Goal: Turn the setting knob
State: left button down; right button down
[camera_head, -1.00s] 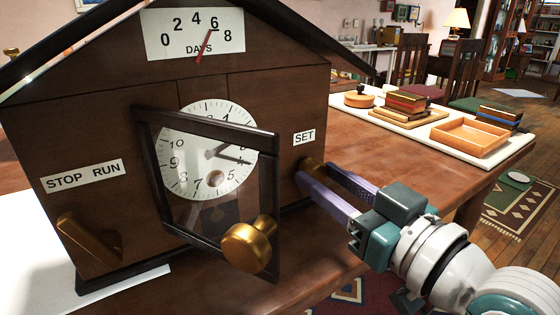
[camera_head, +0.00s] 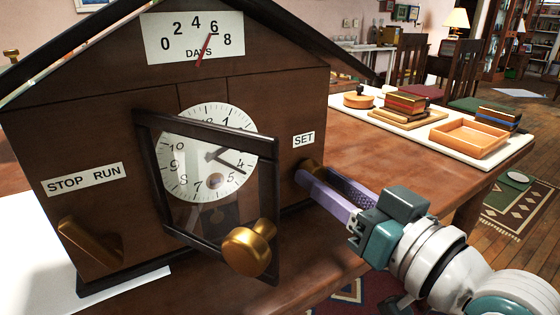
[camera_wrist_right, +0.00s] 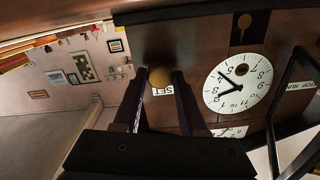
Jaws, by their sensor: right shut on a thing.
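The brown wooden clock case (camera_head: 100,135) has a white dial (camera_head: 185,150) behind a framed glass door that stands ajar. The brass setting knob (camera_head: 308,163) is on the front right, below the SET label (camera_head: 303,140). My right gripper (camera_head: 312,172) is shut on the knob, its purple fingers on either side of it. In the right wrist view the knob (camera_wrist_right: 157,74) shows between the dark fingertips. The minute hand (camera_head: 231,167) points between 4 and 5. My left gripper is not in view.
The glass door's brass knob (camera_head: 248,248) juts forward to the left of my right gripper. A STOP RUN lever (camera_head: 90,243) is at the lower left. The tabletop between is clear.

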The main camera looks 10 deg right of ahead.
jog(key=m, duration=0.4)
jog(key=shift+m, duration=2.6)
jog(key=shift+c, duration=2.3)
grip_release()
jog(key=p+v, duration=0.1)
jog(key=v, duration=0.9)
jog(key=shift+p, duration=0.3)
